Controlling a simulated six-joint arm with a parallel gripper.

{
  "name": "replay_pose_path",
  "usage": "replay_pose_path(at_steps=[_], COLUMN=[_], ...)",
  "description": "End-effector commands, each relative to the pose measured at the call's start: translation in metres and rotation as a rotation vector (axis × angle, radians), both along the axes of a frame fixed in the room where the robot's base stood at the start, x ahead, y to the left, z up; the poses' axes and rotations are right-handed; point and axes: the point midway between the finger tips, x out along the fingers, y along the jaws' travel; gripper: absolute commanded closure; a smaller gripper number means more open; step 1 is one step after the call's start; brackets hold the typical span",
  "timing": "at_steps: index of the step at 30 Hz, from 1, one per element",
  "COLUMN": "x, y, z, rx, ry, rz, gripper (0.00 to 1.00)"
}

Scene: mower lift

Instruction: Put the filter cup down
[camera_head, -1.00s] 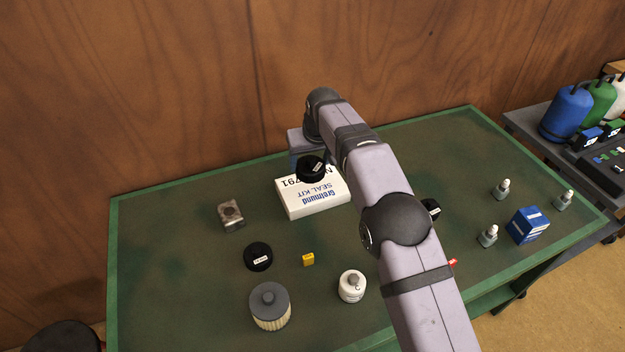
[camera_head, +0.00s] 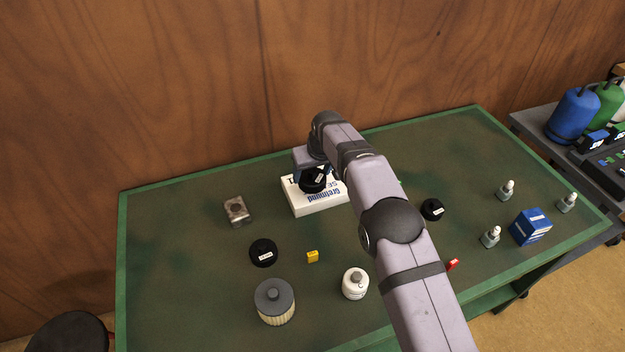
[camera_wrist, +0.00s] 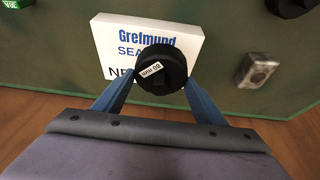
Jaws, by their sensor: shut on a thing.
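The filter cup is a round black cup (camera_head: 313,181) with a small white label. In the wrist view the cup (camera_wrist: 161,70) sits between the two blue-grey fingers of my gripper (camera_wrist: 160,88), which is shut on it. My gripper also shows in the head view (camera_head: 312,174). The cup is over the white seal kit box (camera_head: 318,205), covering part of its printing; the box also shows in the wrist view (camera_wrist: 112,35). I cannot tell whether the cup's underside touches the box top.
Other black cups stand front left (camera_head: 263,253) and right (camera_head: 432,210) on the green table (camera_head: 190,290). Nearby are a metal block (camera_head: 237,211), a yellow piece (camera_head: 313,256), a pleated filter (camera_head: 275,302) and a white bottle (camera_head: 355,284). A blue box (camera_head: 530,227) stands right among small bottles.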

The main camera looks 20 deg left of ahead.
Motion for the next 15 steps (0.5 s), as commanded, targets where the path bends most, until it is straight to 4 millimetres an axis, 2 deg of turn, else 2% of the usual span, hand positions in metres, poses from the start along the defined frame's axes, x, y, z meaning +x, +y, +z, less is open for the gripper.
replay_pose_path(at_steps=[8, 15], x=[0.000, 0.000], y=[0.000, 0.000], z=[-0.006, -0.032], rx=[0.001, 0.000], ry=[-0.001, 0.000], rz=[0.000, 0.000], gripper=[0.65, 0.65])
